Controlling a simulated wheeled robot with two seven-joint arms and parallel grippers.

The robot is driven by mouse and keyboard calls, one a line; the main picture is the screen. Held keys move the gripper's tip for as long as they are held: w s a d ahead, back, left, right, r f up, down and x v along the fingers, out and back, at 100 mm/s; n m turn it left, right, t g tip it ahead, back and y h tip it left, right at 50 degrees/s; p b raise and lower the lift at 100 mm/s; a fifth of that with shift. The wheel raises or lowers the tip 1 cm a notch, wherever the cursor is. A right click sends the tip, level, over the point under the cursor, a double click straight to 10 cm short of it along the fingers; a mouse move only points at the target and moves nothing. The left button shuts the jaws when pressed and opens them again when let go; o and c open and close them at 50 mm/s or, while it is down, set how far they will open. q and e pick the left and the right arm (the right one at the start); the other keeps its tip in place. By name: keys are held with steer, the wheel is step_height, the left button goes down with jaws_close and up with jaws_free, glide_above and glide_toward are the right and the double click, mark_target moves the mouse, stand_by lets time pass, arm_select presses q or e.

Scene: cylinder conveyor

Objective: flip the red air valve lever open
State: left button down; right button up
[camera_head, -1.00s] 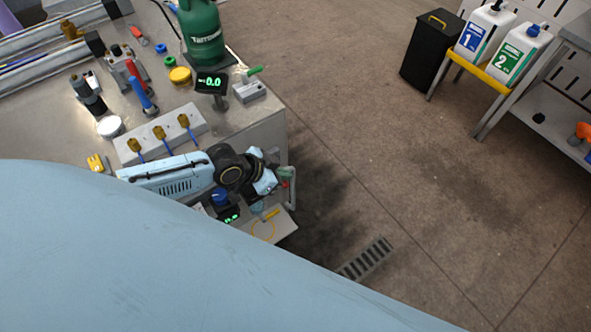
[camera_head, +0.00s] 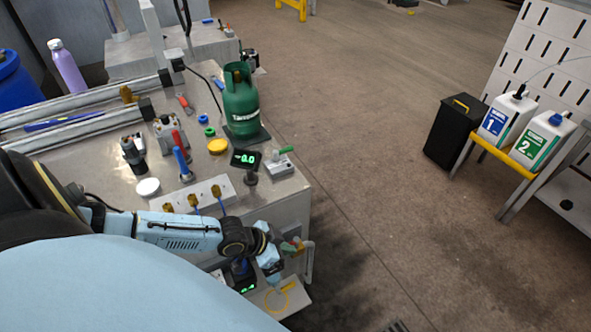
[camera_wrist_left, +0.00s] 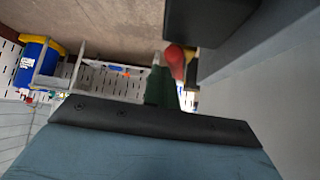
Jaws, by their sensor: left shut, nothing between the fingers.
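The red lever (camera_head: 299,243) sits at the right side of the bench's near corner, small and partly hidden by my left gripper. In the left wrist view it is a rounded red end (camera_wrist_left: 175,60), just beyond and right of the fingertips. My left gripper (camera_head: 289,248) has dark green fingers, shut together with nothing between them. Its fingers (camera_wrist_left: 156,62) point at the lever area; I cannot tell whether they touch it. The valve body and the lever's exact angle are hidden. My right gripper is not in view.
The bench (camera_head: 110,170) holds a green gas bottle (camera_head: 240,105), a small display (camera_head: 245,158), a green-handled block (camera_head: 281,165) and red and blue handles. A pale rail (camera_head: 308,262) stands beside the lever.

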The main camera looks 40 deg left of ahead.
arm_select(q)
steer(key=shift+a, duration=0.6)
stand_by(0.5)
steer(key=p+v, duration=0.3)
steer(key=v, duration=1)
steer(key=shift+s, duration=0.15)
